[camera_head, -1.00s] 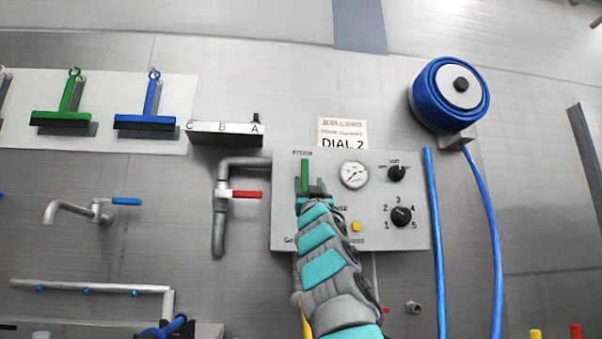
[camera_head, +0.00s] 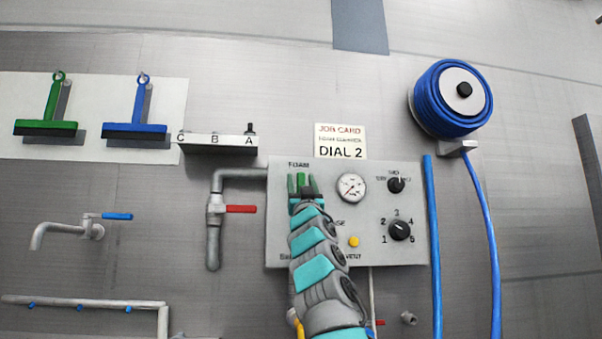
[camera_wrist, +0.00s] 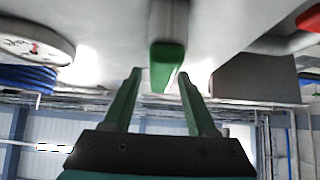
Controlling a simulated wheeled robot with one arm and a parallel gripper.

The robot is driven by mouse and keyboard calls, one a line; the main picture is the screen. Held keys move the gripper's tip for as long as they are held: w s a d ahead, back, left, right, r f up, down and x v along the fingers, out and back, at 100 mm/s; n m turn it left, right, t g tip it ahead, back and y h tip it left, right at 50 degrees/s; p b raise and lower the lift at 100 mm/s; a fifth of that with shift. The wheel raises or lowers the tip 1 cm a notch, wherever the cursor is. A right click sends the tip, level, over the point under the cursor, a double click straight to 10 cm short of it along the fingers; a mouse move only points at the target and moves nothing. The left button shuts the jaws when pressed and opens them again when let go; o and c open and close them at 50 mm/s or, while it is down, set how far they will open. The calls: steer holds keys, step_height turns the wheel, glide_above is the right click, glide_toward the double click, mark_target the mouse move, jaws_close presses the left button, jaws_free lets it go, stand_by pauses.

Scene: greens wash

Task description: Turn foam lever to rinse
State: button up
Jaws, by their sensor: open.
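The green foam lever (camera_head: 300,179) is on the left side of the grey control panel (camera_head: 330,251). It points up under the FOAM label. In the wrist view the lever end (camera_wrist: 166,66) stands ahead of my gripper (camera_wrist: 160,76), between the lines of its two fingers. My gripper (camera_head: 302,187) is open and empty, its fingers either side of the lever in the head view. I cannot tell whether a finger touches it. My arm hides the lower left of the panel, including part of the RINSE label.
The panel also bears a gauge (camera_head: 351,187), a small selector (camera_head: 397,185), a numbered dial (camera_head: 400,231) and a yellow button (camera_head: 353,241). A red-handled tap (camera_head: 240,209) is left of the panel.

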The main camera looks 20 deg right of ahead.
steer(key=shift+w, duration=0.15)
steer(key=shift+c, duration=0.4)
jaws_close()
stand_by(1.0)
